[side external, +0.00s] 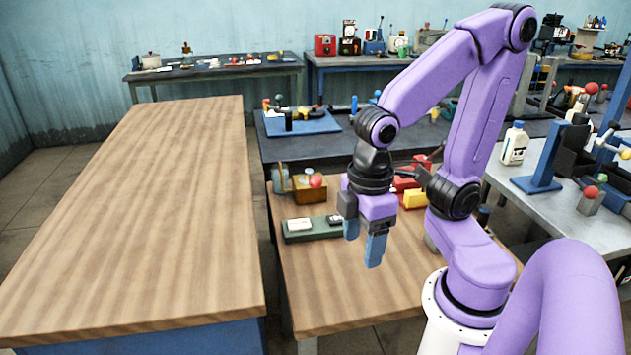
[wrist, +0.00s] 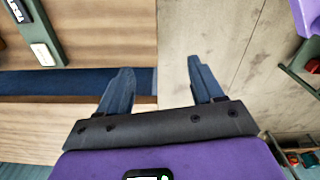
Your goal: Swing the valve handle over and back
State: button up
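I cannot tell for certain which part is the valve handle. A brown box (side external: 314,193) with a red ball knob (side external: 316,180) and a grey round part (side external: 280,180) stands at the back left of the small wooden table, left of my gripper. My gripper (side external: 362,250) hangs pointing down above this table, in front of and to the right of the box. Its two blue fingers are apart with nothing between them, which also shows in the wrist view (wrist: 159,66). No handle shows between or beside the fingers there.
A green tray (side external: 330,229) with small pale and dark items lies just left of my gripper. Red and yellow objects (side external: 414,198) sit behind it. A large wooden table (side external: 150,220) at left is bare. A blue board (side external: 312,125) with fittings lies on the dark table behind.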

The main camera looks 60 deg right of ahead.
jog(key=w+d+r+m+h, duration=0.1)
jog(key=w+d+r+m, duration=0.15)
jog(key=w+m, duration=0.6)
jog(key=w+d+r+m, duration=0.2)
jog(key=w+d+m, duration=0.1)
jog(key=w, duration=1)
jog(key=r+m+g, duration=0.2)
jog(key=m, duration=0.9)
send_over(315, 177)
jog(key=w+a, duration=0.1)
jog(key=w, duration=0.2)
jog(key=s+f, duration=0.1)
jog(key=f, duration=0.4)
jog(key=s+d+f, duration=0.1)
jog(key=f, duration=1.1)
jog(key=shift+s+d, duration=0.15)
jog(key=shift+s, duration=0.25)
grip_shut()
